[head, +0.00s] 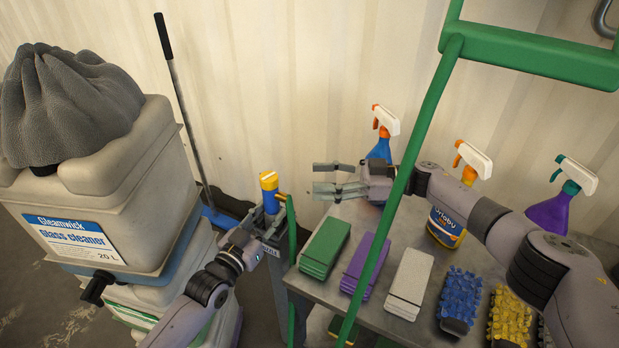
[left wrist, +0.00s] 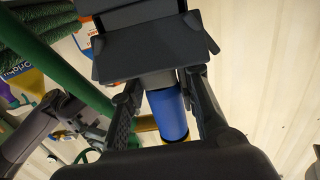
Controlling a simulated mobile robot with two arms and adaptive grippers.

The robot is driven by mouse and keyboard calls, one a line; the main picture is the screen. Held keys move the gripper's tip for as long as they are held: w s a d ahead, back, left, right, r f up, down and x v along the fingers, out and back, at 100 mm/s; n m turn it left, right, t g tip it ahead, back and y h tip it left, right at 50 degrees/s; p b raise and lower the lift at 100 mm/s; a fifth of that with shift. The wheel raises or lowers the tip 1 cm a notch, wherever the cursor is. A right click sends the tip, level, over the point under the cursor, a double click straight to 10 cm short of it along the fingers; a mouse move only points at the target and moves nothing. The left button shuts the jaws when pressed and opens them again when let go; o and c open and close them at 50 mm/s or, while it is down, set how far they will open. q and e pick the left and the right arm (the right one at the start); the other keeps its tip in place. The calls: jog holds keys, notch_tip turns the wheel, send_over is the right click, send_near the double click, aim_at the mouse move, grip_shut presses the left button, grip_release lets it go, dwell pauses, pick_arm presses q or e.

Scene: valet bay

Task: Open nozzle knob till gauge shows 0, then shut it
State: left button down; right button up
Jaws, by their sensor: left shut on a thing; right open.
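A small upright device with a yellow top (head: 269,182), an orange tip and a blue body stands at the end of my left arm in the head view. My left gripper (head: 270,222) is shut around its lower part. In the left wrist view the blue cylinder (left wrist: 167,112) sits between the two fingers, with a grey section above it. I cannot tell which part is the nozzle knob, and no gauge face is readable. My right gripper (head: 322,180) is open and empty, to the right of the device, with its fingers pointing left towards it.
A metal table (head: 380,212) on the right holds green cloths (head: 326,246), purple cloths (head: 364,264), white cloths (head: 409,282), bristly pads and several spray bottles. A green frame post (head: 403,175) crosses before my right arm. A Gleamwick container (head: 90,215) stands left.

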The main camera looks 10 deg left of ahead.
aim_at(273, 182)
dwell(0.3)
jog(key=s+a+r+m+t, duration=0.1)
jog(key=s+a+m+t, duration=0.1)
jog(key=a+m+t, duration=0.1)
jog(key=s+a+m+t, duration=0.2)
jog(key=a+m+t, duration=0.1)
jog(key=t, duration=0.2)
jog(key=s+a+r+m+t+y, duration=0.1)
jog(key=s+a+m+t, duration=0.1)
jog(key=t, duration=0.3)
jog(key=shift+s+a+r+m, duration=0.3)
jog(key=shift+s+a+m, duration=0.1)
jog(key=shift+a, duration=0.25)
jog(key=s+d+f+m+t+h, duration=0.2)
jog(key=s+d+t+h, duration=0.1)
jog(key=d+h, duration=0.3)
jog(key=x, duration=1.2)
jog(key=shift+s+a+f, duration=0.2)
jog(key=shift+s+f, duration=0.05)
jog(key=shift+f, duration=0.1)
